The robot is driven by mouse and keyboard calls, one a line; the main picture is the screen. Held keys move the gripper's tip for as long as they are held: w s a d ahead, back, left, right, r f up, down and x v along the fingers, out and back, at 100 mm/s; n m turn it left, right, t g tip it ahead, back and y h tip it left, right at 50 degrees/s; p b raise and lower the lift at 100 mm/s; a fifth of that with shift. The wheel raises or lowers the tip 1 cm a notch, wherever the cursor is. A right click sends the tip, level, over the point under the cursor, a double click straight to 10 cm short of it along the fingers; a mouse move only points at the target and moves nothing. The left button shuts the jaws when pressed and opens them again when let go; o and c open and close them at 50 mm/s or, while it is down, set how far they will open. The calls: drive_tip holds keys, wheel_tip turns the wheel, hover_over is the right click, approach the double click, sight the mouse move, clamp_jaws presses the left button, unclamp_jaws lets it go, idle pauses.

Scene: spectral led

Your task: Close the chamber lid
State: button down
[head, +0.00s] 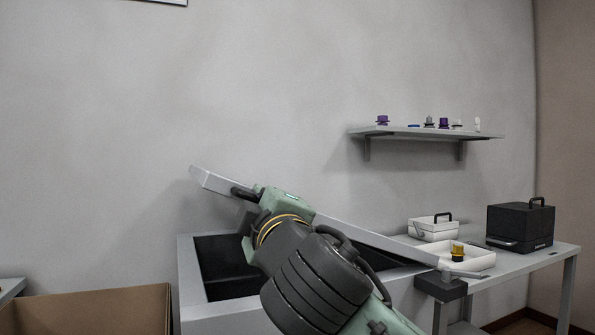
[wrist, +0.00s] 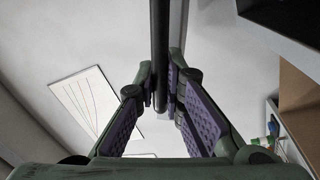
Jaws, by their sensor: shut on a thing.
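The chamber (head: 189,275) is a grey box with a dark interior, low in the middle of the head view. Its grey lid (head: 375,239) is a long flat slab, raised and tilted, with its left end high and its right end low. The dark interior shows below the lid. My gripper (head: 247,197) is at the upper left part of the lid, and my arm hides part of the lid and chamber. In the wrist view the purple-padded fingers (wrist: 160,88) are shut on a dark bar, the lid handle (wrist: 159,40).
A side table (head: 540,260) at the right holds a white tray (head: 475,262) with a yellow part, a white case (head: 431,229) and a black box (head: 520,225). A wall shelf (head: 425,132) carries small parts. A cardboard box (head: 90,310) stands at the lower left.

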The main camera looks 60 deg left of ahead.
drive_tip(key=s+f+n+b, duration=0.1)
drive_tip(key=f+b, duration=0.2)
drive_tip(key=f, duration=0.3)
drive_tip(key=s+f+n+g+b, duration=0.1)
drive_tip(key=f+n+b, duration=0.1)
drive_tip(key=f, duration=0.4)
drive_tip(key=s+f+n+b, duration=0.2)
drive_tip(key=f+b, duration=0.1)
drive_tip(key=f, duration=0.3)
drive_tip(key=shift+a+b, duration=0.15)
drive_tip(key=shift+b, duration=0.25)
drive_tip(key=shift+r, duration=0.2)
drive_tip(key=c, duration=1.7)
unclamp_jaws()
drive_tip(key=shift+o, duration=0.2)
drive_tip(key=v, duration=0.7)
drive_tip(key=shift+d+g, duration=0.2)
drive_tip(key=shift+g, duration=0.2)
drive_tip(key=shift+w, duration=0.1)
